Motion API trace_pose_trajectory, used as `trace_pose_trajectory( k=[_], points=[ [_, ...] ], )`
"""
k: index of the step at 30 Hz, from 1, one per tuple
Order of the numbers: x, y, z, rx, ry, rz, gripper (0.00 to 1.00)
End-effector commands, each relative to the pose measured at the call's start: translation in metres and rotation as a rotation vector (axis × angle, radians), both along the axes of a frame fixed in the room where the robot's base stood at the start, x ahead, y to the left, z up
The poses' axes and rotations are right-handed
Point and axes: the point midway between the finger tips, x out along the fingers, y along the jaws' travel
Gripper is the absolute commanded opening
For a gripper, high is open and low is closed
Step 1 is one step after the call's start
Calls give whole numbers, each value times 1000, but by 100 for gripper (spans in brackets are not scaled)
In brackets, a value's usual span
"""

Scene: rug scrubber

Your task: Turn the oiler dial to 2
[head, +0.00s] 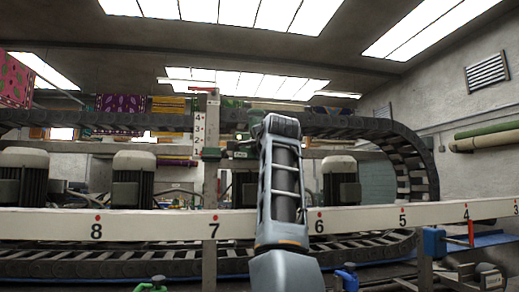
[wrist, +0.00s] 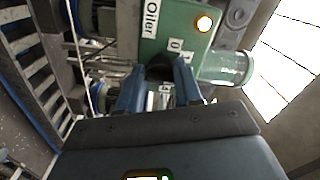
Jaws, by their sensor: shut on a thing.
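The oiler is a green box (wrist: 182,22) with a white "Oiler" label (wrist: 152,14), at the top of the wrist view. Its dark round dial (wrist: 160,68) sits low on the box's face, between my fingers. A "0" and a "1" label show above and to the right of the dial; a "4" shows partly below it. The "2" and the dial's pointer cannot be made out. My gripper (wrist: 158,88) is shut on the dial, one blue finger on each side. In the head view my arm hides the gripper and dial.
A lit round lamp (wrist: 204,23) and a clear glass jar (wrist: 228,68) are on the oiler close to my right finger. A long white numbered rail (head: 140,225) crosses in front of me. Several grey motors (head: 133,180) stand behind it, with a cable chain (head: 405,160) at right.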

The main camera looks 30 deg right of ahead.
Motion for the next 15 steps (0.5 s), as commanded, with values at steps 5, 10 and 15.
trace_pose_trajectory(
  k=[5,10,15],
  points=[
    [0,-2,-3,2,5,-3,4],
    [0,-2,-3,1,5,-3,36],
    [0,-1,-2,1,4,-1,53]
  ],
)
